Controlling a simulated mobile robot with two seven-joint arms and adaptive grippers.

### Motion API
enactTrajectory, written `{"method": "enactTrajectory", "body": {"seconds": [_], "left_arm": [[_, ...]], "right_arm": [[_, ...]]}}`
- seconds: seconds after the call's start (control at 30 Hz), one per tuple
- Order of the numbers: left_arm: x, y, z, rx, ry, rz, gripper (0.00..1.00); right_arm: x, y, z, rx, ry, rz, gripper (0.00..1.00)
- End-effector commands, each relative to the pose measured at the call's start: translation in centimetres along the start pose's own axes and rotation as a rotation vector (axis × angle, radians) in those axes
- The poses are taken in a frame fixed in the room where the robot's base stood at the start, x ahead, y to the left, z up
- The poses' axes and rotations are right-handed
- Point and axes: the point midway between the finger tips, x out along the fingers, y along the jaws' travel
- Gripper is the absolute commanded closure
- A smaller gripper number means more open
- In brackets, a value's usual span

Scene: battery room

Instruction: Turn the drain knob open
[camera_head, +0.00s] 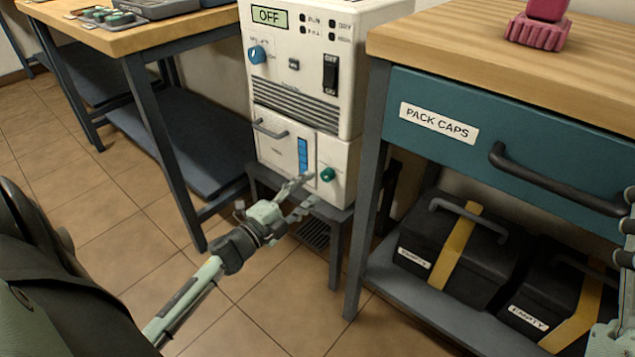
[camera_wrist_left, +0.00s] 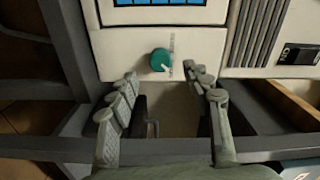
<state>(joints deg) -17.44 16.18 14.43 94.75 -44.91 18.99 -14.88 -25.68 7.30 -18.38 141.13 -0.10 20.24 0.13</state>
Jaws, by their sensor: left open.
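The drain knob (camera_head: 327,174) is a small green round knob low on the front of the white unit (camera_head: 345,110). In the left wrist view the drain knob (camera_wrist_left: 160,60) shows a pale pointer mark and small lettering beside it. My left gripper (camera_head: 303,192) is open and empty, its fingers pointing at the knob from just in front. In the left wrist view the knob lies between and beyond the fingertips of my left gripper (camera_wrist_left: 162,78), with no clear contact. Parts of my right arm show at the right edge; the state of its gripper cannot be made out.
A workbench (camera_head: 135,40) is left; a teal drawer (camera_head: 500,140) and black battery boxes (camera_head: 455,245) are right.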

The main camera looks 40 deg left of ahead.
Motion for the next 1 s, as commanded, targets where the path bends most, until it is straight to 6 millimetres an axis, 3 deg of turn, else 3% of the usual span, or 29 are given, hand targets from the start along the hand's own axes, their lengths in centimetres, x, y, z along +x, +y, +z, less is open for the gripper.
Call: {"method": "enactTrajectory", "body": {"seconds": [0.2,0.4,1.0], "left_arm": [[-4.6,0.1,0.0,-0.001,-0.002,0.002,0.51],[-6.7,0.1,0.0,-0.002,-0.001,0.001,0.51],[-7.0,0.0,0.0,-0.001,-0.001,0.0,0.51]], "right_arm": [[0.0,0.0,0.0,-0.001,0.001,-0.001,0.6],[0.0,0.0,0.0,-0.001,0.001,-0.001,0.6],[0.0,0.0,0.0,-0.002,0.001,-0.001,0.6]]}}
